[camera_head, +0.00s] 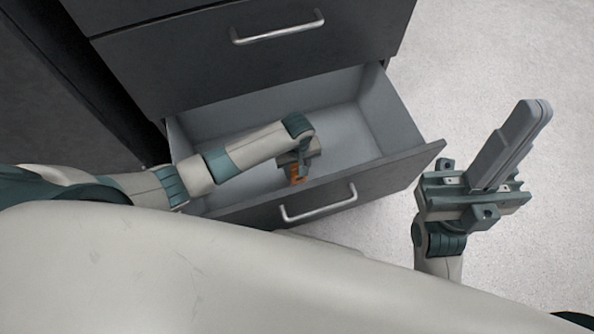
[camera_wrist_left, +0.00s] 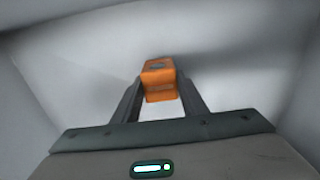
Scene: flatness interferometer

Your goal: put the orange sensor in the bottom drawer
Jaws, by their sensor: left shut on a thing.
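The orange sensor (camera_wrist_left: 159,80) is a small block between the fingertips of my left gripper (camera_wrist_left: 160,92) in the left wrist view. It also shows in the head view (camera_head: 296,175), partly hidden by the hand. My left gripper (camera_head: 296,172) is shut on it, inside the outline of the open bottom drawer (camera_head: 358,189), near its front panel. I cannot tell whether the sensor touches the drawer floor. My right gripper (camera_head: 508,145) is right of the drawer, pointing up, and shows no thing in it; its fingers appear close together.
The dark cabinet (camera_head: 200,60) stands behind the drawer, with a closed drawer above that has a silver handle (camera_head: 278,32). The open drawer's visible interior is otherwise empty. Pale floor (camera_head: 500,60) lies to the right.

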